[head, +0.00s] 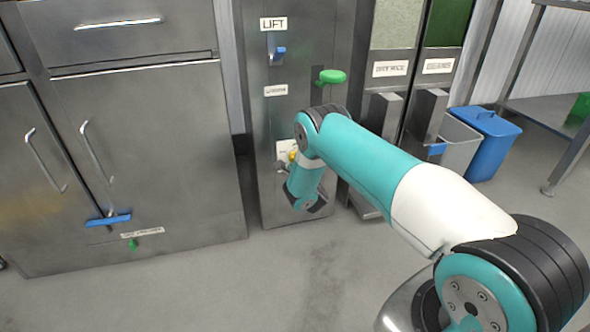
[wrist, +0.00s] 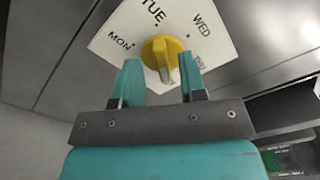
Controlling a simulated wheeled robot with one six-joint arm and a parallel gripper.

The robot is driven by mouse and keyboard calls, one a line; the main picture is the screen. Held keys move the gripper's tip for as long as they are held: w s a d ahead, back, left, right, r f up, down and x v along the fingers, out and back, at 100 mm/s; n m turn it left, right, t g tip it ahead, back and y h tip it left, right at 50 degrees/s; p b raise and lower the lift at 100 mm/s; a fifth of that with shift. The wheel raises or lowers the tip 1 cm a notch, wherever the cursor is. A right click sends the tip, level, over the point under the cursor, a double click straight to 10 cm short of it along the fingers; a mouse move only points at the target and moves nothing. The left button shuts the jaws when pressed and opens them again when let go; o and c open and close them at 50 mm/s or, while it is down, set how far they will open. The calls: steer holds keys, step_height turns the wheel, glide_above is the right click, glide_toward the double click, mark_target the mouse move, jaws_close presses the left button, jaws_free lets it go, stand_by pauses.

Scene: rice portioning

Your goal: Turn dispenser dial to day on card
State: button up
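The dispenser dial (wrist: 162,58) is a yellow knob on a white plate (wrist: 118,22) marked MON, TUE, WED and another day partly hidden by a finger. A pale pointer mark on the knob faces down toward my gripper in the wrist view. My gripper (wrist: 160,82) is open with teal fingers, one on each side of the knob's near end. I cannot tell whether they touch it. In the head view the dial (head: 293,155) shows as a bit of yellow beside my arm, and my arm hides most of its plate. I see no readable day card.
The steel panel carries a LIFT label (head: 273,24) with a blue lever (head: 277,52), and a green knob (head: 331,76) above my arm. Steel cabinets (head: 150,140) stand at left. Blue (head: 486,140) and grey bins stand at right. The floor in front is clear.

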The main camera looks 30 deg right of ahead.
steer(key=shift+x, duration=1.05)
steer(key=shift+r, duration=0.15)
steer(key=shift+c, duration=0.4)
jaws_close()
